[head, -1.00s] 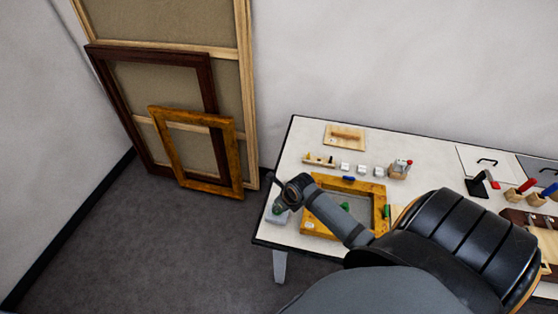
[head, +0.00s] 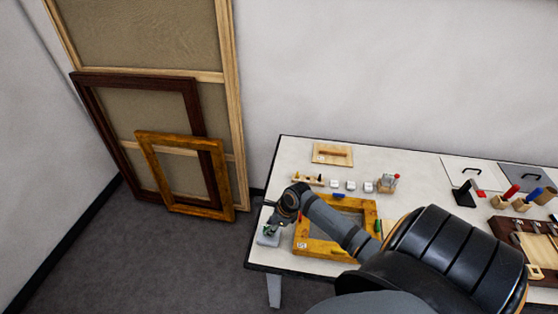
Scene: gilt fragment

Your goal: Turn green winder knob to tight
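The winder is a small grey block (head: 268,239) at the left front corner of the table in the head view. A bit of its green knob (head: 267,230) shows on top, mostly hidden by my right gripper (head: 272,227). The gripper points down over the knob, at or very close to it. Its fingers are small and dark, so I cannot tell whether they are open, shut or touching the knob. My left gripper is out of view.
A gilt frame (head: 313,243) lies on the white table (head: 290,153) beside the winder, partly under my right arm. White blocks, a wooden rack and a wooden board (head: 332,154) stand behind. Frames lean on the wall at left; the floor there is clear.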

